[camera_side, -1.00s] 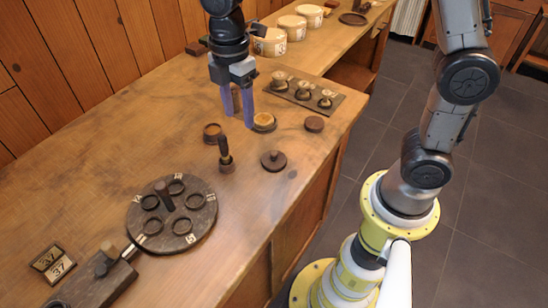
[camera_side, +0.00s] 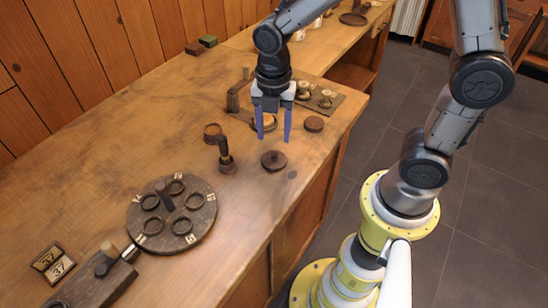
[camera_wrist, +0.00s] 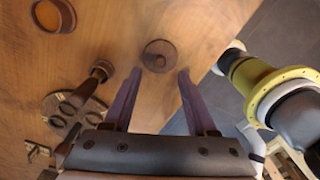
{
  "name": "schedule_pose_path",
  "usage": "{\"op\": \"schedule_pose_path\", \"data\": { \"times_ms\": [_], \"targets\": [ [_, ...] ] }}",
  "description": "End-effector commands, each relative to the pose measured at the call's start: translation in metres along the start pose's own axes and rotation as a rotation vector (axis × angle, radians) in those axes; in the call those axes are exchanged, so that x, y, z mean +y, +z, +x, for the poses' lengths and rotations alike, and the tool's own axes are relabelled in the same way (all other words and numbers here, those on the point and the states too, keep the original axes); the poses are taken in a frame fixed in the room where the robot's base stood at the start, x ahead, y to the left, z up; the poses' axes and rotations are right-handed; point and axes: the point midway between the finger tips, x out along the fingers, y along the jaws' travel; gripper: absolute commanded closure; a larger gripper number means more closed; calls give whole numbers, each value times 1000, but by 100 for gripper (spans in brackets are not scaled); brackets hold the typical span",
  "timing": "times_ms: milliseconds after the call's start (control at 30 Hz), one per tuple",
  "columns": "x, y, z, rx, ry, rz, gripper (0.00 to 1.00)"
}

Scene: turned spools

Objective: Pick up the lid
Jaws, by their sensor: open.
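The lid, a dark brown disc with a small knob (camera_side: 273,160), lies flat on the wooden bench near its right edge. It also shows in the wrist view (camera_wrist: 159,56), just beyond the fingertips and about centred between them. My gripper (camera_side: 273,139) is open and empty, with its purple fingers pointing down above the bench, close to the lid. In the wrist view my gripper's two fingers (camera_wrist: 160,72) are spread apart, with nothing between them. The lid is not hidden in either view.
A round plate with rings (camera_side: 205,218) lies front left. Bare bench surrounds the lid.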

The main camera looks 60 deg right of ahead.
Motion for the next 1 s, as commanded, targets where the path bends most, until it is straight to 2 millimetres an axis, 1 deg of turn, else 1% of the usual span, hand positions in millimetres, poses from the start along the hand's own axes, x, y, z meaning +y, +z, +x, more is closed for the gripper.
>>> {"op": "schedule_pose_path", "data": {
  "times_ms": [233, 400, 500, 600, 833, 967, 1000],
  "targets": [
    [-1, -1, 18, 1, -4, 0, 42],
    [-2, -2, 43, 1, -5, 0, 42],
    [-2, -2, 54, 1, -4, 0, 42],
    [-1, -2, 60, 0, -1, 0, 42],
    [-1, -1, 60, 0, 0, 0, 42],
    [-1, -1, 60, 0, 0, 0, 66],
    [-1, -1, 60, 0, 1, 0, 73]
  ]
}}
